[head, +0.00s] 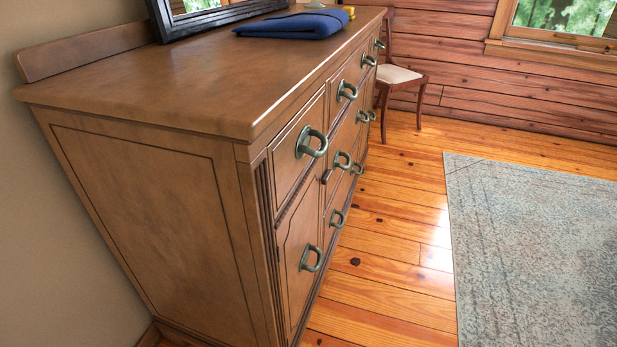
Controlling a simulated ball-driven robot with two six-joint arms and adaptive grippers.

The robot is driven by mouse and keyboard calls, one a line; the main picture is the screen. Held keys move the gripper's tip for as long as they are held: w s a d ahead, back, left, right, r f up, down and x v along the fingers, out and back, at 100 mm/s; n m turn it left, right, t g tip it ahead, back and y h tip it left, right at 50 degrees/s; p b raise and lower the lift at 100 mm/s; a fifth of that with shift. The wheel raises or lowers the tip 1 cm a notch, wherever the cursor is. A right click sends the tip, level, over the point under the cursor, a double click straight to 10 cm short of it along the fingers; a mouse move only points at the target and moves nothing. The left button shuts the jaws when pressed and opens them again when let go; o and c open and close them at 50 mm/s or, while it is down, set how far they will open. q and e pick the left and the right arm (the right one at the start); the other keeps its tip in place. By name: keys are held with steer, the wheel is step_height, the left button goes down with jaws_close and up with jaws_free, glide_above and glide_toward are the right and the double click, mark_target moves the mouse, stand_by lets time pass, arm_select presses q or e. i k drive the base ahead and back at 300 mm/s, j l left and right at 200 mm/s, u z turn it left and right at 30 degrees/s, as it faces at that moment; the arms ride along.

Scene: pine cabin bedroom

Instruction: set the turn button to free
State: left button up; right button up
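A brown wooden dresser (150,200) fills the left and middle of the head view, seen from its near end. Its front has drawers and a door with green-grey ring-like handles, the nearest handle (312,142) being the largest in view. A small dark piece (327,176) sits on the front at the upper far edge of the near door (297,235). It may be the turn button, but it is too small to tell how it is turned. The near door looks closed. Neither of my grippers is in view.
A folded blue cloth (292,24) and a black-framed mirror (215,18) are on the dresser top. A chair (398,75) stands beyond its far end. Wooden floor (395,235) lies open along the front, with a grey-blue rug (535,250) to the right.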

mark_target(326, 179)
steer(key=i+l+u, duration=0.15)
steer(key=l+u, duration=0.3)
steer(key=l, duration=0.2)
steer(key=l+u, duration=0.45)
steer(key=l, duration=0.2)
steer(key=i, duration=0.05)
